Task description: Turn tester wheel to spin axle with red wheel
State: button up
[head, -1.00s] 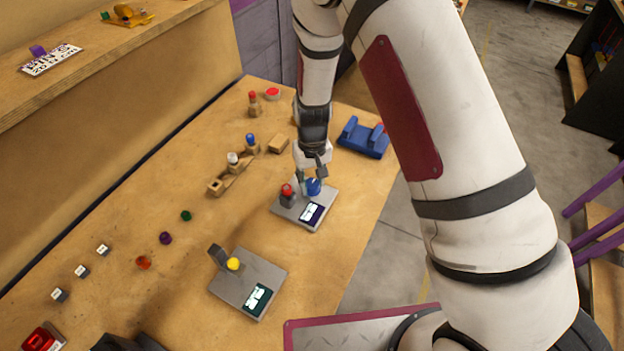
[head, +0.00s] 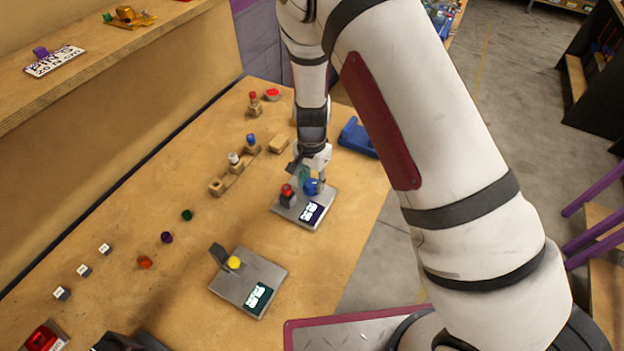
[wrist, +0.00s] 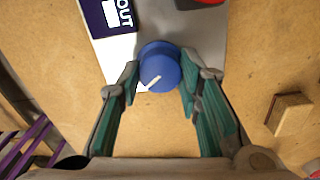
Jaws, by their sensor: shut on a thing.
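The blue tester wheel (head: 311,187) is a round knob on the grey tester plate (head: 318,224). It also shows in the wrist view (wrist: 160,62), with a white pointer line slanting to the lower left. My gripper (wrist: 159,82) has its green-padded fingers on both sides of this knob and is shut on it. In the head view my gripper (head: 311,182) comes down from above onto the knob. The red wheel (head: 287,190) stands on a dark mount to the left on the same plate. Its axle is too small to make out. A lit display (head: 311,212) is at the plate's front.
A second grey plate with a yellow knob (head: 234,263) lies nearer. A blue cradle (head: 358,138) is at the right table edge. Wooden blocks with coloured pegs (head: 233,160) stand behind to the left. A wooden block (wrist: 290,113) lies right in the wrist view.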

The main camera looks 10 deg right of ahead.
aim_at(311, 183)
jog(key=shift+m, duration=2.1)
jog(key=o, duration=1.1)
jog(key=shift+o, duration=0.2)
notch_tip(311, 183, up, 12)
